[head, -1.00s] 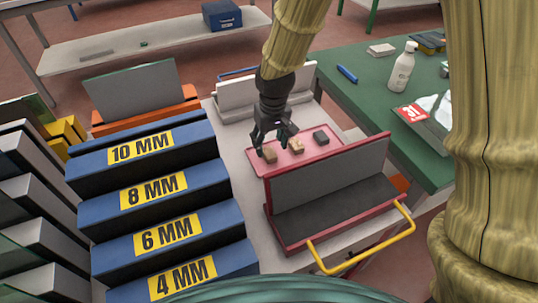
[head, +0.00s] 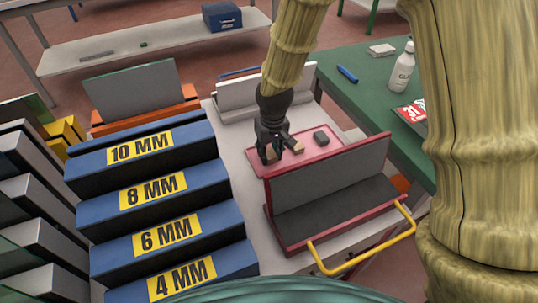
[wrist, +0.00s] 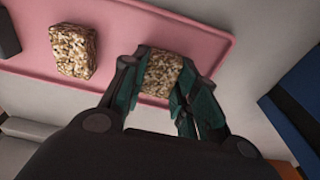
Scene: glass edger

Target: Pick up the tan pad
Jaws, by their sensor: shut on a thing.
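A pink tray (head: 322,153) holds several small pads. My gripper (head: 269,157) is at the left end of the tray, pointing down. In the wrist view its fingers are closed around the speckled tan pad (wrist: 162,73), one finger on each side. In the head view my gripper hides this pad. A second, paler speckled pad (head: 298,148) lies on the tray just right of my gripper; it also shows in the wrist view (wrist: 73,50). A dark grey pad (head: 321,138) lies farther right. I cannot tell whether the held pad still touches the tray.
A red-framed stand (head: 330,190) with an upright grey plate and a yellow handle (head: 370,249) stands in front of the tray. Blue steps (head: 165,195) with yellow thickness labels are to the left. A pale stand (head: 235,100) is behind. A green table (head: 365,95) is right.

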